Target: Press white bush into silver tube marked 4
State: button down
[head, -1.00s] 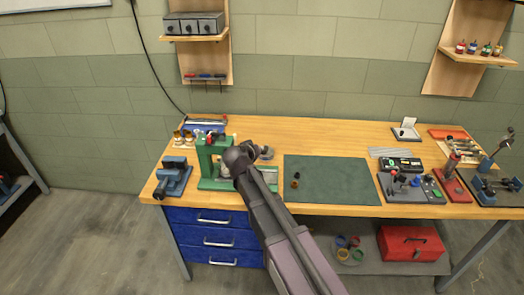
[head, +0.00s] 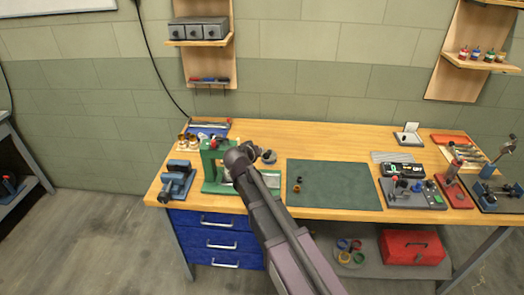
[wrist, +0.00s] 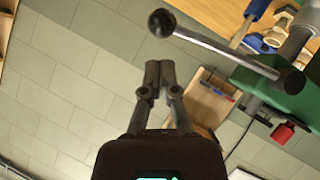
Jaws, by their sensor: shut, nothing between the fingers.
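My gripper (wrist: 159,72) is shut and empty in the wrist view, its fingertips together. It is beside the press lever (wrist: 225,52), a metal rod ending in a black ball knob (wrist: 161,23), and looks apart from it. The lever joins the green press (wrist: 275,92). In the head view, the green press (head: 209,163) stands at the left of the bench, and my arm covers its right side and hides my gripper. I cannot make out the white bush, the silver tube or its mark 4.
A blue vise (head: 177,183) stands left of the press. A green mat (head: 334,185) lies to the right with small dark parts on it. Fixtures, including a red stand (head: 455,190), fill the bench's right end. A wall shelf (head: 199,42) hangs above the press.

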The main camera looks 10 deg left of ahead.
jog(key=r+p+v, duration=0.1)
jog(key=p+v, duration=0.4)
jog(key=v, duration=0.6)
jog(key=shift+w+p, duration=0.2)
jog(key=shift+p, duration=0.1)
jog(key=shift+w, duration=0.1)
jog(key=w+d+f+n+g+y+p, duration=0.3)
jog(key=w+d+n+g+p, duration=0.15)
jog(key=d+n+g, duration=0.2)
jog(key=w+d+r+n+g+y+p, duration=0.4)
jog(key=d+r+n+y+p, duration=0.1)
jog(key=r+n+y, duration=0.2)
jog(key=shift+w+r+n+y+p, duration=0.2)
jog(key=shift+r+n+y+p, duration=0.2)
jog(key=shift+n+y, duration=0.5)
jog(key=shift+f, duration=0.1)
